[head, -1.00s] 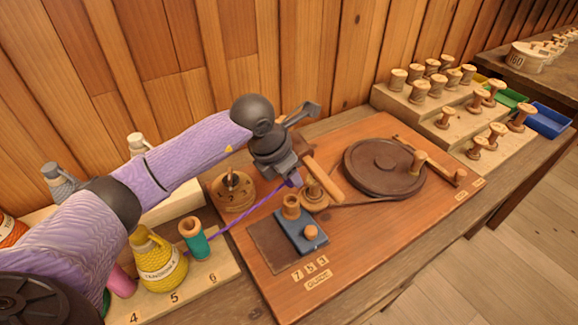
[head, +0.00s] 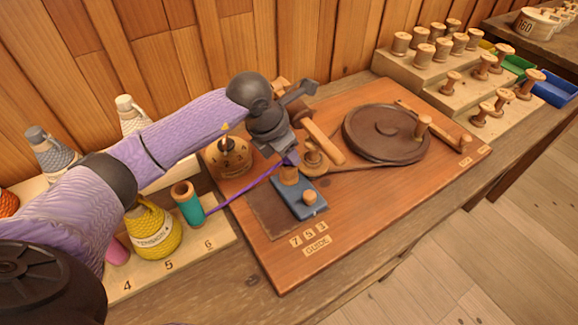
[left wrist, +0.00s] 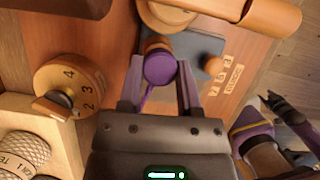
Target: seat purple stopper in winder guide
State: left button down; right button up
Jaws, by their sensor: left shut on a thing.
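My left gripper (head: 290,158) is shut on the purple stopper (left wrist: 160,68), which sits between its fingers in the left wrist view. The winder guide (head: 307,205) is a blue block on the board with an upright wooden post (head: 290,175) and a small wooden knob (head: 309,197). The stopper is over the top of the post; the fingers partly hide it, and I cannot tell whether they touch.
A numbered wooden dial (head: 229,158) stands left of the gripper. A wooden handle (head: 325,142) and a dark wheel (head: 386,132) lie to the right. A yellow cone (head: 154,232) stands at front left. The board's front right is clear.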

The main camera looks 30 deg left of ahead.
pick_arm(q)
jog(key=shift+f+b, duration=0.35)
jog(key=shift+f, duration=0.25)
jog(key=shift+c, duration=1.1)
grip_release()
jog(key=shift+o, duration=1.1)
pick_arm(e)
jog(key=shift+s+f, duration=0.2)
jog(key=shift+f, duration=0.25)
pick_arm(q)
notch_tip(320, 180, up, 4)
jog(key=p, duration=0.3)
jog(key=shift+r, duration=0.25)
notch_tip(320, 180, up, 5)
jog(key=p, duration=0.4)
jog(key=shift+f, duration=0.25)
pick_arm(e)
notch_tip(320, 180, up, 7)
jog(key=w+a, duration=0.2)
jog(key=shift+w+t+y, duration=0.3)
jog(key=shift+w+t, duration=0.1)
